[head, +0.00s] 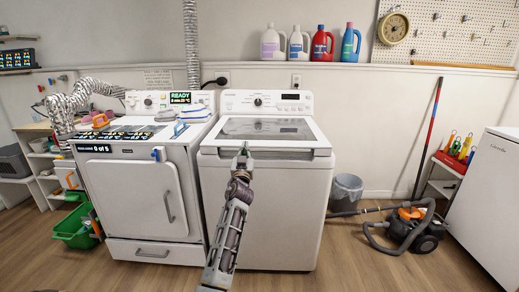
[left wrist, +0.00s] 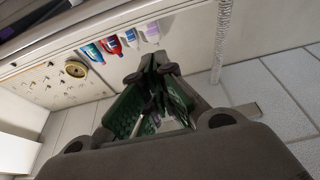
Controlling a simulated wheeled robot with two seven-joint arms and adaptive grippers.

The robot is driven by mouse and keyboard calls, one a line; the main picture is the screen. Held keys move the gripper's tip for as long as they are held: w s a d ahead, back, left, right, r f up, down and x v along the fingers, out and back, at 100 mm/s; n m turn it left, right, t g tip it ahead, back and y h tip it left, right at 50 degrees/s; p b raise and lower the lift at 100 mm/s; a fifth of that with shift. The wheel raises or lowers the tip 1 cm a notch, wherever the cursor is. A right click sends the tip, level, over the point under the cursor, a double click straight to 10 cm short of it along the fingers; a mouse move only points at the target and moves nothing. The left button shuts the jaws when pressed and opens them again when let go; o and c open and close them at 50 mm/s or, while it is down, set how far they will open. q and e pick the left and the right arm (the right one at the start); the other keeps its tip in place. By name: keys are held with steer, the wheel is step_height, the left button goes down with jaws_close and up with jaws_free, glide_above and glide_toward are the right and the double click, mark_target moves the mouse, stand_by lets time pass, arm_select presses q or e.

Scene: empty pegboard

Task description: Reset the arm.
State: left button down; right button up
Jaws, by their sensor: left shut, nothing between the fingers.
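My left arm reaches up from the bottom middle of the head view, in front of the washer (head: 268,225). My left gripper (head: 243,152) is shut and empty, pointing up before the washer's lid. In the left wrist view the gripper's green-padded fingers (left wrist: 154,64) meet at their tips with nothing between them. My right gripper is in neither view.
A dryer (head: 135,185) stands left of the washer, with items on top. Several bottles (head: 310,43) sit on the wall ledge. A vacuum cleaner (head: 408,228) and grey bin (head: 346,190) stand right of the washer.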

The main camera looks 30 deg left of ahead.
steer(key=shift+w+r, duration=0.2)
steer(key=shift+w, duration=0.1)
